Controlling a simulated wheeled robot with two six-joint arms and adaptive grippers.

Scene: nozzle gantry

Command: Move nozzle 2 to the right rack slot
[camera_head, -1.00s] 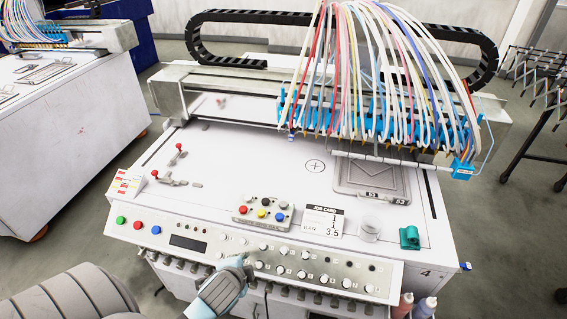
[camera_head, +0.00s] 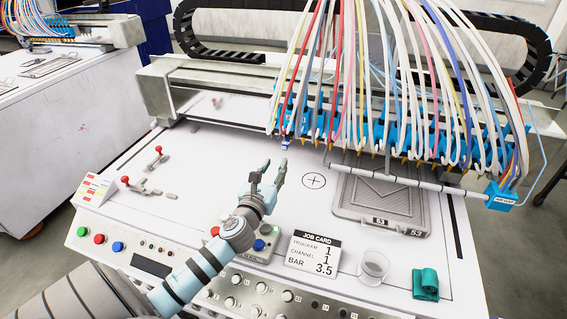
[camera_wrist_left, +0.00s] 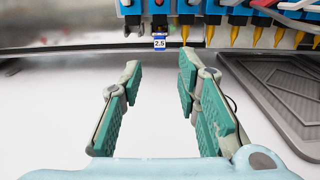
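A row of blue nozzle holders (camera_head: 400,132) hangs from the gantry, with several yellow-tipped nozzles below and coloured hoses above. I cannot tell which nozzle is number 2 or where the right rack slot is. My left gripper (camera_head: 268,176) is open and empty over the white bed, in front of and below that tag. Its two green-padded fingers (camera_wrist_left: 152,100) are spread apart. My right gripper is out of view.
A grey tray (camera_head: 419,228) marked 53 lies on the bed at right. A job card (camera_head: 313,255), a clear cup (camera_head: 373,266) and a teal object (camera_head: 426,285) stand along the front. Red-knobbed levers (camera_head: 157,150) are at left. The bed's middle is mostly clear.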

